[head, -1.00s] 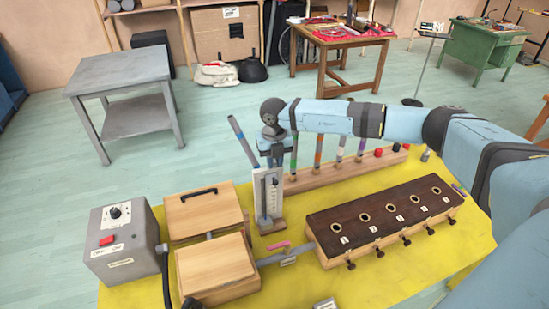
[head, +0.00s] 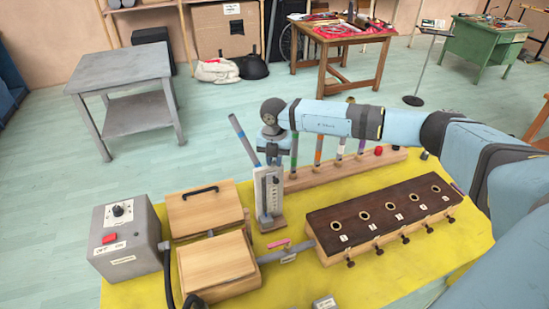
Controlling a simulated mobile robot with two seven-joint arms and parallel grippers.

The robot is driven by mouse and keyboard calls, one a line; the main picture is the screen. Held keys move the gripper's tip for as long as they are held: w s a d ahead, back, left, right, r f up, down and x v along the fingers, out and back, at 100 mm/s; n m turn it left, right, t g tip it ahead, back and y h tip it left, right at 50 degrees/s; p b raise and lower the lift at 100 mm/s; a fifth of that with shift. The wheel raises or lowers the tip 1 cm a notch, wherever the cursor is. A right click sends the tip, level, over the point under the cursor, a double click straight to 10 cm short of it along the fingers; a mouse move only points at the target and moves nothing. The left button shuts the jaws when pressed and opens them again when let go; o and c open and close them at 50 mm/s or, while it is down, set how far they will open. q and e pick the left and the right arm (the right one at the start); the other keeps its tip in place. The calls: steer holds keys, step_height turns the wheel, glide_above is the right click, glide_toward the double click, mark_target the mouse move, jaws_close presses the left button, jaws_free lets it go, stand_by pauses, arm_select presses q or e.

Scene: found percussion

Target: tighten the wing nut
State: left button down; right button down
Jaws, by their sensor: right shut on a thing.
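My right gripper (head: 271,157) points down over an upright white gauge (head: 267,190) with a scale, on a small wooden foot. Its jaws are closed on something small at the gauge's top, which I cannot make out. A grey rod with a blue band (head: 241,135) tilts up and left from beside the jaws; I cannot tell whether they touch it. Several dark wing-shaped screws (head: 405,238) stick out along the front of a dark-topped wooden block (head: 385,200) with round holes. I cannot tell which part is the wing nut. My left gripper is not in view.
A wooden rack (head: 330,172) with colour-banded rods stands behind the gauge, under my right arm. Wooden boxes (head: 205,210) and a grey control box (head: 128,238) with a red button stand at left. The yellow table top (head: 390,287) is mostly bare in front.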

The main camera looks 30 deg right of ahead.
steer(key=shift+r+m+p, duration=0.15)
steer(key=shift+m+p, duration=0.25)
steer(key=shift+m, duration=0.8)
steer(key=shift+w+m, duration=0.1)
steer(key=shift+m, duration=0.4)
steer(key=shift+m+p, duration=0.65)
steer(key=shift+m, duration=1.35)
